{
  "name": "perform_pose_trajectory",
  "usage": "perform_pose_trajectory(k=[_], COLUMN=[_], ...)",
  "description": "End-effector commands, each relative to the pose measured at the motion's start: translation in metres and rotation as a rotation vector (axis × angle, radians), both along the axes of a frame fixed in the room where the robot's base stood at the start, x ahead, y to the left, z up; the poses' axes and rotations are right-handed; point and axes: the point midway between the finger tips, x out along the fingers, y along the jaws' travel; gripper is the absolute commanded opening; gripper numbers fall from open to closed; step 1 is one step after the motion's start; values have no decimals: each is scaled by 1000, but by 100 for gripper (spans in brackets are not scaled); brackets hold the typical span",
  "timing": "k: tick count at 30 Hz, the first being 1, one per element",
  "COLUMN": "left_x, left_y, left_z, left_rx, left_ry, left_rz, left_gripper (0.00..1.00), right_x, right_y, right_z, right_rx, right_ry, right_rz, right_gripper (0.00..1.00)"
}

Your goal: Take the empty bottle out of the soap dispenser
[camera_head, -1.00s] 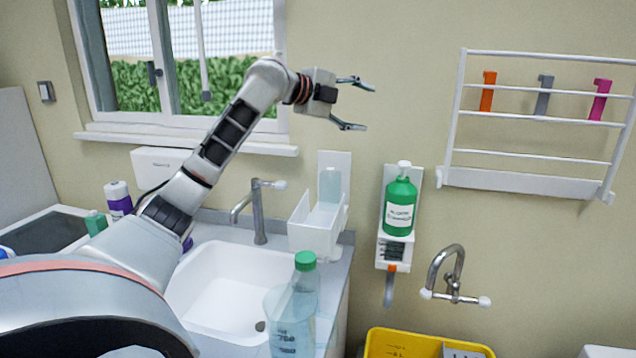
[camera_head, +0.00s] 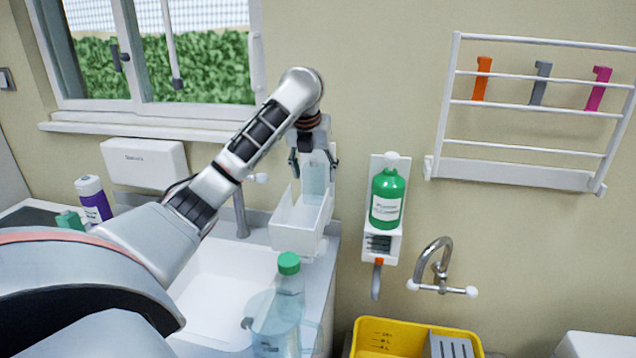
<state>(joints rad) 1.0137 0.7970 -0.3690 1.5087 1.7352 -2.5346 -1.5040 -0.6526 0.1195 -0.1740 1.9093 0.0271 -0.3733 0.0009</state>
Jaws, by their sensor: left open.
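A white wall soap dispenser (camera_head: 297,234) with an open tray hangs right of the sink. A pale, see-through bottle (camera_head: 315,184), which looks empty, stands upright in it against the back plate. My left gripper (camera_head: 314,164) points down with its fingers spread, one on each side of the bottle's upper part in the picture. I cannot tell whether they touch it. The bottle's top is hidden behind the gripper. My right gripper is not in view.
A second holder with a full green bottle (camera_head: 387,198) hangs close on the right. A clear bottle with a green cap (camera_head: 289,264) and a clear jug (camera_head: 272,330) stand in front. A tap (camera_head: 241,212) rises beside my arm. A rack (camera_head: 520,172) and yellow bin (camera_head: 368,338) are further right.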

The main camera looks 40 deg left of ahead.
Motion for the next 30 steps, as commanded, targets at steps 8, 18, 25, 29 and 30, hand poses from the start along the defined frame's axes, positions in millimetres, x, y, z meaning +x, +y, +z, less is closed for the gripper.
perform_pose_trajectory(k=[8, 18, 25, 29, 30], left_x=[7, 17, 21, 21, 21], left_y=[4, 14, 17, 17, 17], left_z=[-24, -62, -73, -73, -73], left_rx=[1, 0, 2, 2, 2], left_ry=[5, 6, 3, 3, 3], left_rz=[-1, 1, -1, -1, -1], left_gripper=[60, 60, 60, 60, 57], right_x=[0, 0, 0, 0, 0], right_y=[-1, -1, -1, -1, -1], right_z=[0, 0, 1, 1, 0], right_rx=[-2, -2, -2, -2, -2], right_ry=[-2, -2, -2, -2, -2], right_rz=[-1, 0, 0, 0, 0], right_gripper=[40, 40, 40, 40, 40])
